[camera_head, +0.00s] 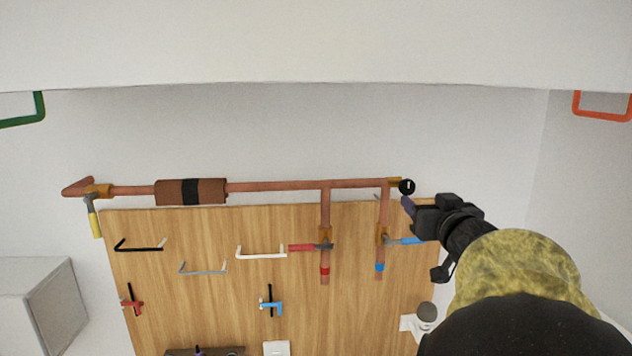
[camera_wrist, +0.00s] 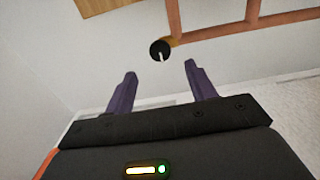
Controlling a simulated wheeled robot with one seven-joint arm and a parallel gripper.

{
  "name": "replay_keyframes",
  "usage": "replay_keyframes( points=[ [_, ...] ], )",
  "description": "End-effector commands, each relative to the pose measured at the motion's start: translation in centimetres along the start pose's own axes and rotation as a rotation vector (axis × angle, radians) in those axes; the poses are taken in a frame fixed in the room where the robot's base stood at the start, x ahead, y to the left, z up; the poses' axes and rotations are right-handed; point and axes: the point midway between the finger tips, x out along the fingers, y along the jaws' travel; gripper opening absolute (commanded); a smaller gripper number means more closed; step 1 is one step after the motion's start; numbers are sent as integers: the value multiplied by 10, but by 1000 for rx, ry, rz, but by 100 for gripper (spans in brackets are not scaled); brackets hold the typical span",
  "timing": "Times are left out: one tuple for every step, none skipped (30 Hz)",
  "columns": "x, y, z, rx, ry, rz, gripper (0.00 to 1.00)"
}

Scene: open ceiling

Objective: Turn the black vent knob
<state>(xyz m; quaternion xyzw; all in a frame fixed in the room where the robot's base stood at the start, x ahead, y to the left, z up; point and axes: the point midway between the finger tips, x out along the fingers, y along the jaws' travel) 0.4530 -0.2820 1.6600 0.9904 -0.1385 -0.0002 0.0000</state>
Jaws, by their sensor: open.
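The black vent knob (camera_head: 407,187) is round with a white mark and sits at the right end of the horizontal copper pipe. In the wrist view the knob (camera_wrist: 160,50) lies ahead of my fingertips, roughly between their lines, a little nearer the left one. The white mark on it looks close to upright. My gripper (camera_head: 408,205) is just below and beside the knob in the head view. In the wrist view its two purple fingers (camera_wrist: 161,70) are spread apart with nothing between them. I see no contact with the knob.
The copper pipe (camera_head: 275,187) runs along the top of a wooden board (camera_head: 200,270). A blue-handled valve (camera_head: 405,240) is just below my gripper, and a red-handled valve (camera_head: 305,247) is further left. A white cup-like object (camera_head: 427,312) stands lower right. The wall above the pipe is clear.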

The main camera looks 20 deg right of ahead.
Motion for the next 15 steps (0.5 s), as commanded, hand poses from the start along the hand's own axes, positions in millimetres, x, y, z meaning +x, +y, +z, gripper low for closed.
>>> replay_keyframes(
  points=[
    [9, 1, -2, 2, -1, -1, 56],
    [14, 1, -2, 2, -1, -1, 56],
    [21, 1, -1, 2, -2, -1, 56],
    [26, 0, -2, 4, -1, -1, 56],
    [31, 0, -2, 3, 0, -1, 56],
    [38, 1, -2, 3, -1, -1, 56],
    [42, 0, -2, 2, 0, -1, 56],
    [47, 0, -2, 3, 0, -2, 56],
    [54, 0, -2, 3, -1, -1, 56],
    [58, 0, -1, 3, -2, -1, 56],
    [62, 0, -2, 2, 0, -1, 56],
    [67, 0, -2, 2, 0, -2, 56],
    [71, 0, -2, 1, 0, -2, 56],
    [74, 0, -2, 2, 0, -1, 56],
    [77, 0, -1, 1, 0, -1, 56]
  ],
)
